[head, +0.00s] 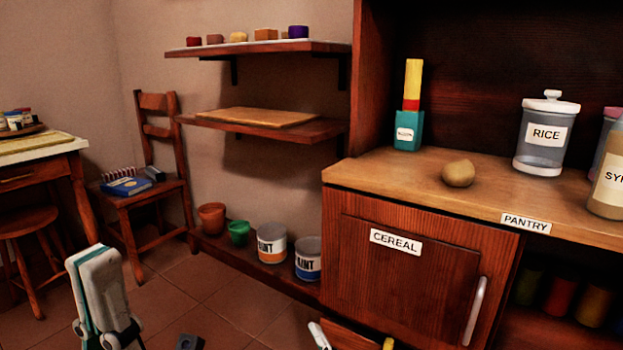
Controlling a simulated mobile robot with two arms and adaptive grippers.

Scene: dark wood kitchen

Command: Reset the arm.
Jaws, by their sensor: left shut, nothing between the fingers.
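My left gripper (93,262) is at the lower left of the head view, white with a teal strip. It points upward with its fingers together and nothing between them. It is in front of the tiled floor, apart from the furniture.
The pantry counter (380,168) at the right holds a potato-like lump (458,173), a teal and yellow container (409,128) and a rice jar (545,140). A cereal cabinet door (410,270) is shut below. Paint cans (271,243), a chair (160,190) and a stool (30,222) stand behind.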

